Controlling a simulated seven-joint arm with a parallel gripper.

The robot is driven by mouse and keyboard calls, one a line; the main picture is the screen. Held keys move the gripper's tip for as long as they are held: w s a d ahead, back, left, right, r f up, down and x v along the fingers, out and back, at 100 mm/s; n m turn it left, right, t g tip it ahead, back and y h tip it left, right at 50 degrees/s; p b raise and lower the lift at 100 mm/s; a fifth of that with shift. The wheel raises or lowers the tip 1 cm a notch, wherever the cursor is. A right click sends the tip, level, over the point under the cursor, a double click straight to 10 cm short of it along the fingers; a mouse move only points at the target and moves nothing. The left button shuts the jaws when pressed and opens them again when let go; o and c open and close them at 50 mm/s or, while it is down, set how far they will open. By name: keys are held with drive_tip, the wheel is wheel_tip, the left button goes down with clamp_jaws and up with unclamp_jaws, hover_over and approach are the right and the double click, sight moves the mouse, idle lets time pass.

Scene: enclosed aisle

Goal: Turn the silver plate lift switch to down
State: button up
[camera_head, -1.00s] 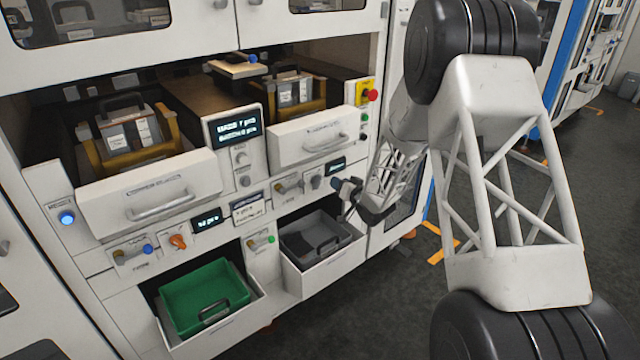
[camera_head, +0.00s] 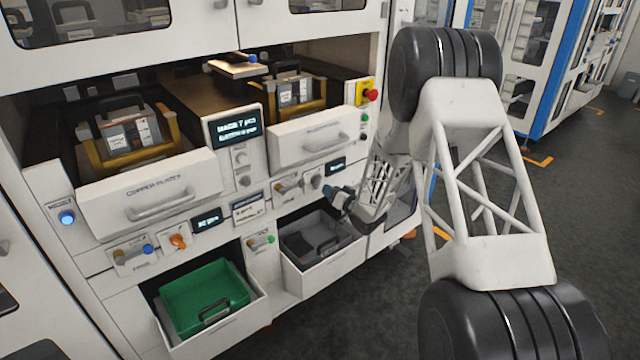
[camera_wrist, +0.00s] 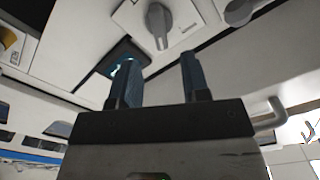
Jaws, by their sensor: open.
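The silver drawer's control panel holds a grey rotary knob (camera_head: 316,182) beside a small lit display (camera_head: 335,165), under the right drawer (camera_head: 318,138); its label is too blurred to read. In the wrist view the knob (camera_wrist: 159,24) sits on a white plate, its grip ridge roughly upright in the picture. My gripper (camera_head: 331,192) is just to the lower right of the knob in the head view. In the wrist view its two blue-grey fingers (camera_wrist: 160,66) are apart with nothing between them. The knob appears beyond the tips, apart from them.
Another knob (camera_head: 287,186) is left of the grey one; it also shows in the wrist view (camera_wrist: 238,11). An open lower bin (camera_head: 352,247) with a dark tray (camera_head: 310,240) lies below my gripper. A green tray (camera_head: 190,300) is at lower left. Floor to the right is clear.

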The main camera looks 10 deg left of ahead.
sight(320, 182)
drive_tip(key=shift+x, duration=3.55)
drive_tip(key=shift+c, duration=0.4)
clamp_jaws()
